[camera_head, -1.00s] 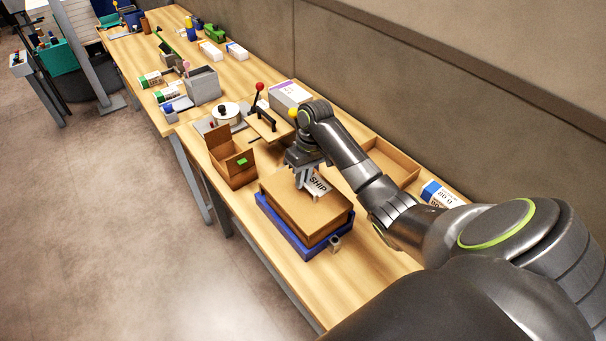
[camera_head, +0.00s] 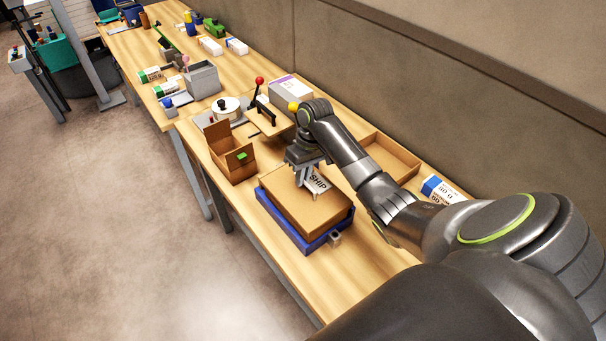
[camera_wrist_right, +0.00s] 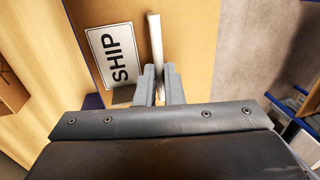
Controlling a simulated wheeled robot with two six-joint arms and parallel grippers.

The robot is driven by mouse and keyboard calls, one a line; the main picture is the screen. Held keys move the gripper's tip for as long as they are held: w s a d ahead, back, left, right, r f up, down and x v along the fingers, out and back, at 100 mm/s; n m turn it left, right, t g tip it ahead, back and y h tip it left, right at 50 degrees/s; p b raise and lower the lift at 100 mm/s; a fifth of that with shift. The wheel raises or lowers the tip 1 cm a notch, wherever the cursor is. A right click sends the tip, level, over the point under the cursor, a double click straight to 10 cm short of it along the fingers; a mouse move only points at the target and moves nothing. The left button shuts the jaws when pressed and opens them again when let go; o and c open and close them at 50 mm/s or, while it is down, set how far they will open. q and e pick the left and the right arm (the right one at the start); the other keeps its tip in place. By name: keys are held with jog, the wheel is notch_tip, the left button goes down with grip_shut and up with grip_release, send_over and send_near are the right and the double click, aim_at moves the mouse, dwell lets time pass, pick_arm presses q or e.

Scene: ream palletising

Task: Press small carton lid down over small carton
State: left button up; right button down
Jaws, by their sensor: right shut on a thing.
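The small carton lid (camera_head: 295,207) is a flat brown top with a white SHIP label, seen in the head view over a blue holder (camera_head: 285,228). The lid covers the small carton, whose walls I cannot tell apart from the lid's sides. My right gripper (camera_head: 309,187) is over the lid, shut on a narrow pale upright part of it. In the right wrist view, the fingers (camera_wrist_right: 160,88) close around this pale strip, beside the SHIP label (camera_wrist_right: 115,55). The lid looks about level. My left gripper is not in view.
A shallow brown tray (camera_head: 398,160) lies behind my right arm. A red-knobbed lever device (camera_head: 262,105) stands farther back.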

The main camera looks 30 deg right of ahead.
jog(key=shift+f, duration=0.6)
jog(key=c, duration=1.2)
grip_release()
jog(key=shift+o, duration=0.2)
jog(key=shift+d+r+p, duration=0.1)
jog(key=shift+r+p, duration=0.35)
jog(key=shift+p, duration=0.2)
jog(key=shift+d+r+p, duration=0.1)
jog(key=shift+r+p, duration=0.45)
